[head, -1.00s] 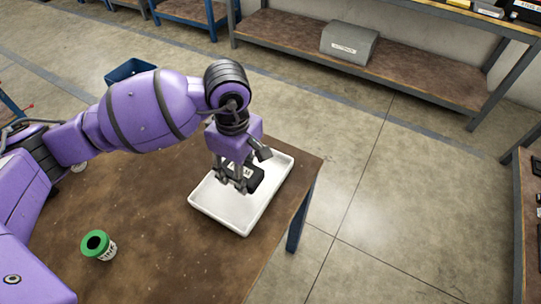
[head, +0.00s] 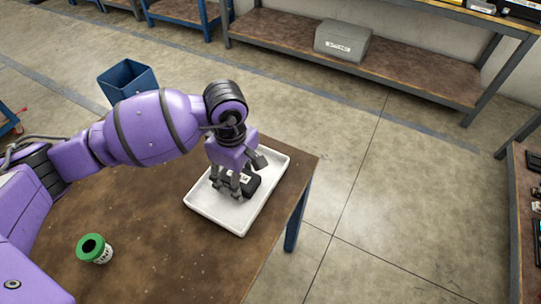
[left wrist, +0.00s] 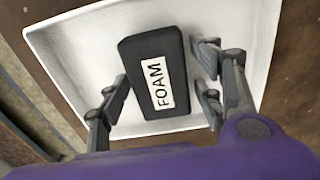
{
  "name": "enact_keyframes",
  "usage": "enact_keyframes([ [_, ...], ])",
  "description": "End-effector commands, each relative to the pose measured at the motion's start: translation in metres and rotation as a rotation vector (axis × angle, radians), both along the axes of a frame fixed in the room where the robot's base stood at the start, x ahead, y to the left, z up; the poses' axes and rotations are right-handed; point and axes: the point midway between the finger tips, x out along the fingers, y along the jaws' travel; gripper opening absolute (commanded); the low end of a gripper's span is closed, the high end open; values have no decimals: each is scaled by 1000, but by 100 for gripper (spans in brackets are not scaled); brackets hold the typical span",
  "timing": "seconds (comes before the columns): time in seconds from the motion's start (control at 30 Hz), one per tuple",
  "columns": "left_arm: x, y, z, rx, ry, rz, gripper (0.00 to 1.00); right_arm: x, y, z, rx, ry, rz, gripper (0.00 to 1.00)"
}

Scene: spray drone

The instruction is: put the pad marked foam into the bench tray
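The black pad with a white FOAM label (left wrist: 158,75) lies in the white bench tray (left wrist: 75,55), seen from above in the left wrist view. In the head view the pad (head: 250,184) is partly hidden under my left gripper (head: 234,188), inside the tray (head: 232,223). My left gripper (left wrist: 163,88) is open, with its fingers on both sides of the pad. The left-hand finger is right at the pad's edge; a narrow gap shows at the right-hand fingers. My right gripper is not in view.
The tray sits at the far right corner of a brown bench (head: 150,255). A green-topped container (head: 94,249) stands near the bench's front. A blue bin (head: 128,82) is on the floor behind. A grey box (head: 341,41) sits on a shelf at the back.

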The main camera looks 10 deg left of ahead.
Motion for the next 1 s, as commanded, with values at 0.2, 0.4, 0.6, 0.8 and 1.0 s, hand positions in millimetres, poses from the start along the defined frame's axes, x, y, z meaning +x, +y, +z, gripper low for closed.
enact_keyframes([
  [0.2,-1,0,0,1,2,1,65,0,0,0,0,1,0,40],
  [0.4,1,0,9,0,-2,0,65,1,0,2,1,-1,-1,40],
  [0.6,1,0,45,0,-4,-1,65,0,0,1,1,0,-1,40],
  [0.8,1,0,88,0,-3,-1,65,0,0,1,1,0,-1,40],
  [1.0,0,0,116,0,-1,0,65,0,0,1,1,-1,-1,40],
])
